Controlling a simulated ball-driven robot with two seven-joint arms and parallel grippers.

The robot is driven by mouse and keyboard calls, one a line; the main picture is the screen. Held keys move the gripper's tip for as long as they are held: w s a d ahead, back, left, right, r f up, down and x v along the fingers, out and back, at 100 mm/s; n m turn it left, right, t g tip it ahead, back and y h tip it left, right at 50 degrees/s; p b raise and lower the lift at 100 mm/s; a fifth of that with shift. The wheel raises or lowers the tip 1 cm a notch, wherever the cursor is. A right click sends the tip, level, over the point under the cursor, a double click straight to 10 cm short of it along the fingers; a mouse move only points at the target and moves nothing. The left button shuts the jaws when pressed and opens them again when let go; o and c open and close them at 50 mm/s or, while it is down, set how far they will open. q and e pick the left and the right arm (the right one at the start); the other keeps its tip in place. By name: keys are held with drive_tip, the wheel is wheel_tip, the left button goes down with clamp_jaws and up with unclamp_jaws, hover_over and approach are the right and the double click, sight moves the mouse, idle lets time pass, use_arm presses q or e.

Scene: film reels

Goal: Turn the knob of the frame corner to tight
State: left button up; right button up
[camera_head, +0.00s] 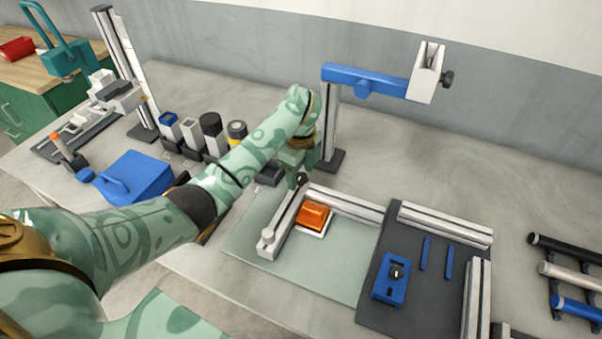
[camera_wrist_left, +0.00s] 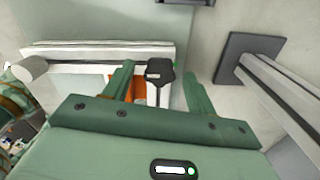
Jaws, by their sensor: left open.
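The frame corner is where two pale metal bars meet on the green mat (camera_head: 325,262), and its small black knob (camera_head: 303,179) shows just below my left gripper (camera_head: 296,172). In the left wrist view the black knob (camera_wrist_left: 160,71) lies between the two green fingers of my open left gripper (camera_wrist_left: 158,76), with a visible gap on each side. One bar (camera_wrist_left: 95,52) runs left from near the knob. An orange block (camera_head: 313,215) lies inside the corner, partly hidden by a finger in the wrist view. The knob's setting is not readable. My right gripper is not seen.
A stand with a blue arm (camera_head: 365,80) rises just behind my left gripper. Several containers (camera_head: 210,130) and a blue box (camera_head: 135,178) stand at left. A dark tray (camera_head: 375,318) with a blue part (camera_head: 390,285) lies at right, beside rods (camera_head: 570,275).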

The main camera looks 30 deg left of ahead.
use_arm(q)
drive_tip(key=shift+c, duration=0.4)
drive_tip(key=c, duration=0.9)
